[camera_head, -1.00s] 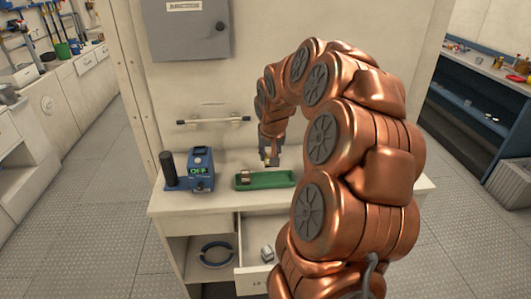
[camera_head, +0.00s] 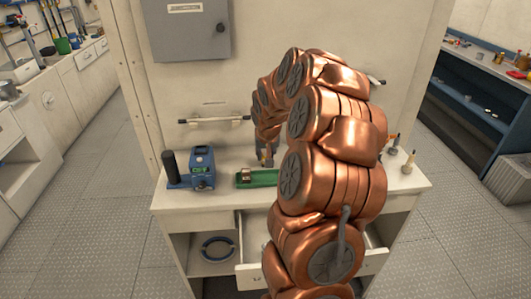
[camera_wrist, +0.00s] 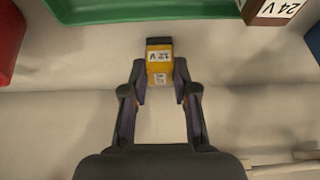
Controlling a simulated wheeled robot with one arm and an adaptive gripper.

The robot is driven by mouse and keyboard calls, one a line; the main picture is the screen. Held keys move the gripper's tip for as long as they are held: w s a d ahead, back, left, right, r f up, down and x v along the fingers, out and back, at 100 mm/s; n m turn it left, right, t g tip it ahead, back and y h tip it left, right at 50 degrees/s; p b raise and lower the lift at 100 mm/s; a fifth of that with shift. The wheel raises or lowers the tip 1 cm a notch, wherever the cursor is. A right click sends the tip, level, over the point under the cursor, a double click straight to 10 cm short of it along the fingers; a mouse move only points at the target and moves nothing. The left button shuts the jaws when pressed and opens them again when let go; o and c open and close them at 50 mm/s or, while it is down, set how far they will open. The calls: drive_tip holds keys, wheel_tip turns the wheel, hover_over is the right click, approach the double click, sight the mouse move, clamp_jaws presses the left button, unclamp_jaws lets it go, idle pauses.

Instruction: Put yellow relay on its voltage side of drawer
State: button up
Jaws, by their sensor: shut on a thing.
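The yellow relay (camera_wrist: 160,55) has a dark end and a label that reads 12 V upside down in the wrist view. My gripper (camera_wrist: 160,84) is shut on it, one finger on each side. In the head view my gripper (camera_head: 265,160) is over the back of the counter, just behind the green tray (camera_head: 265,179); the relay is too small to make out there. The drawer (camera_head: 250,276) under the counter is pulled open. My arm covers most of its inside, so its sides and any voltage marks cannot be read.
A brown relay (camera_wrist: 270,10) marked 24 V sits in the green tray. A blue device (camera_head: 202,168) with a black cylinder (camera_head: 169,168) stands left of it. Small tools (camera_head: 408,163) stand at the counter's right. A rail (camera_head: 215,120) is on the wall behind.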

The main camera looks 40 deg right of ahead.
drive_tip(key=shift+f, duration=0.15)
drive_tip(key=o, duration=1)
